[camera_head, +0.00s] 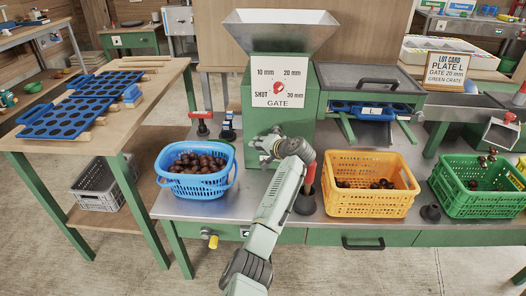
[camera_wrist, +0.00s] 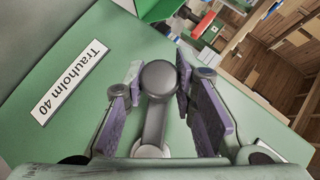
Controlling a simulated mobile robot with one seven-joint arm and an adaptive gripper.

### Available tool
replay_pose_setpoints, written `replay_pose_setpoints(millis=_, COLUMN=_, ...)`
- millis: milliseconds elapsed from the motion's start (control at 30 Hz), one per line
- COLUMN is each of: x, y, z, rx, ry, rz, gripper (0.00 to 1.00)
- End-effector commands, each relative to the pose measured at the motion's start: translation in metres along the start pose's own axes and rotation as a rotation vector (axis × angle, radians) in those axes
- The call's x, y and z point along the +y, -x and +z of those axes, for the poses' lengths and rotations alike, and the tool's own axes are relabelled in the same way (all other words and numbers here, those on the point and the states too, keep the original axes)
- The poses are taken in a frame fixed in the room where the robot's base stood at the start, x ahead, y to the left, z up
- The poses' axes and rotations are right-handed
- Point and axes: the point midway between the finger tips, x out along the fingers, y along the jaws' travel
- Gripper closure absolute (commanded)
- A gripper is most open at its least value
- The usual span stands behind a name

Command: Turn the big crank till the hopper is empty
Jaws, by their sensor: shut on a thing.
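The pale metal hopper (camera_head: 282,32) stands on top of the green machine. Its inner bottom is hidden, so I cannot tell what it holds. The white gate plate (camera_head: 282,100) below carries a red pointer (camera_head: 278,89) amid the marks SHUT, 10, 20 and 30 mm. My gripper (camera_head: 268,147) is at the lower front of the machine. In the wrist view, the grey crank (camera_wrist: 154,122) with its round knob lies between the purple pads of my gripper (camera_wrist: 159,82), which is shut on it. The crank is mostly hidden by my gripper in the head view.
On the bench, a blue basket (camera_head: 196,190) stands left and an orange crate (camera_head: 366,202) right, with a green crate (camera_head: 480,206) farther right; each holds chestnuts. A red-handled tool (camera_head: 310,176) stands close right of my gripper. A lot card (camera_head: 447,69) reads plate L, gate 20 mm, green crate.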

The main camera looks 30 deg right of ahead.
Motion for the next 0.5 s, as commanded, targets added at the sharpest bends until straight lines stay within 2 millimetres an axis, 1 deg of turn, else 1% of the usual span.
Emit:
replay_pose_setpoints(millis=200, x=-0.010, y=0.001, z=-0.002, rx=-0.003, ry=-0.124, rz=-0.122, gripper=1.00)
replay_pose_setpoints(millis=500, x=-0.021, y=0.004, z=-0.004, rx=-0.007, ry=-0.226, rz=-0.224, gripper=1.00)
